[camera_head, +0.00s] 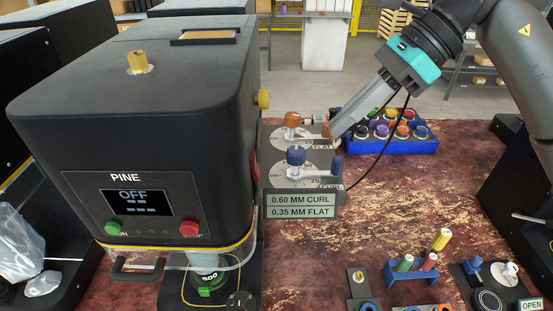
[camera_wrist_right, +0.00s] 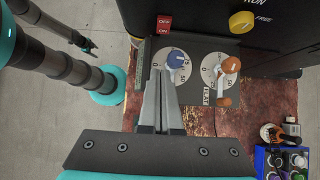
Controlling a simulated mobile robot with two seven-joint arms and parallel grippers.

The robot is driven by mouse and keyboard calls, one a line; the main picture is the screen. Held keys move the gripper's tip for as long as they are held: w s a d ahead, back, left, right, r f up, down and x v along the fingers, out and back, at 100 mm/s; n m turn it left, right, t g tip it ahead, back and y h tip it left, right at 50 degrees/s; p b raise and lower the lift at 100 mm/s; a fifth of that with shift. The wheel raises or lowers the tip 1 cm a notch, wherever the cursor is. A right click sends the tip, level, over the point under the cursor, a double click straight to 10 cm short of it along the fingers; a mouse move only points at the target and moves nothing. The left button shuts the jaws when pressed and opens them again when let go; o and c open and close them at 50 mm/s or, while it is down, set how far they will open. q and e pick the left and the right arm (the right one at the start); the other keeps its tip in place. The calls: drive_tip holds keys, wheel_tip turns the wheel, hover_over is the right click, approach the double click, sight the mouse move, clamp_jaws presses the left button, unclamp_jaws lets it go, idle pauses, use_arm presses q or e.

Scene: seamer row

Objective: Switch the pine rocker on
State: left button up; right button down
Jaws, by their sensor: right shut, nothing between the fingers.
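The black PINE machine (camera_head: 190,110) stands at the left in the head view; its display (camera_head: 139,201) reads OFF. The red rocker (camera_wrist_right: 164,25) is on its side face in the right wrist view, with OFF marked at the top and ON below. In the head view it shows only edge-on as a red sliver (camera_head: 254,165). My right gripper (camera_head: 333,137) is shut and empty. In the head view its tips overlap the orange lever end. In the wrist view the tips (camera_wrist_right: 161,74) are below the rocker and apart from it, over the dial plate. My left gripper is not seen.
Next to the machine are a blue-knobbed dial (camera_head: 296,156) and an orange-knobbed dial (camera_head: 292,120), with a label sign (camera_head: 300,204) in front. A yellow knob (camera_wrist_right: 242,22) is right of the rocker. A blue crate (camera_head: 390,147) stands behind. The red table's middle is clear.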

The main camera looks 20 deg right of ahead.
sight(304, 157)
drive_tip(key=x, duration=0.8)
drive_tip(key=shift+a+f+p, duration=0.2)
drive_tip(key=shift+f+p, duration=0.05)
drive_tip(key=shift+p, duration=0.1)
drive_tip(key=a, duration=0.2)
drive_tip(key=w+a+p, duration=0.1)
drive_tip(key=shift+f, duration=0.35)
drive_tip(key=shift+w+a+f, duration=0.15)
drive_tip(key=shift+a, duration=0.35)
drive_tip(key=shift+w+a+f+b, duration=0.1)
drive_tip(key=shift+a+f+b, duration=0.15)
drive_tip(key=shift+b, duration=0.65)
drive_tip(key=shift+r, duration=0.2)
drive_tip(key=shift+r+p, duration=0.1)
drive_tip(key=shift+p, duration=0.2)
